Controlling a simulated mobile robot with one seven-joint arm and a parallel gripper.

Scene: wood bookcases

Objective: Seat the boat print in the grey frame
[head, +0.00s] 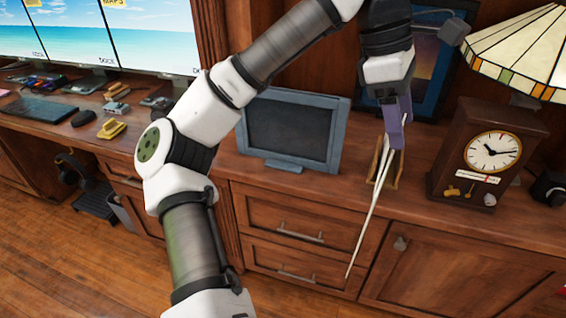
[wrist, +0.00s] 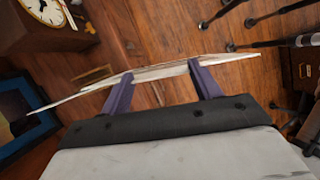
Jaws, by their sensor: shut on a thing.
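My gripper (head: 396,138) is shut on a thin white sheet, the print (head: 367,220), and holds it up in front of the cabinet top. The print is seen nearly edge-on, slanting down to the left, so its picture is hidden. In the wrist view the print (wrist: 228,58) lies across the purple fingers of my gripper (wrist: 163,82) and reaches out past both sides. The grey frame (head: 341,135) stands upright on the cabinet top, left of my gripper, with a dark, empty-looking panel and a small foot. The print is apart from it.
A small wooden holder (head: 394,178) stands behind the print. A clock (head: 448,178) and a stained-glass lamp (head: 520,45) are on the right. A dark blue framed picture (head: 430,75) leans behind my gripper. A desk with monitors (head: 150,45) and a keyboard (head: 40,108) is left.

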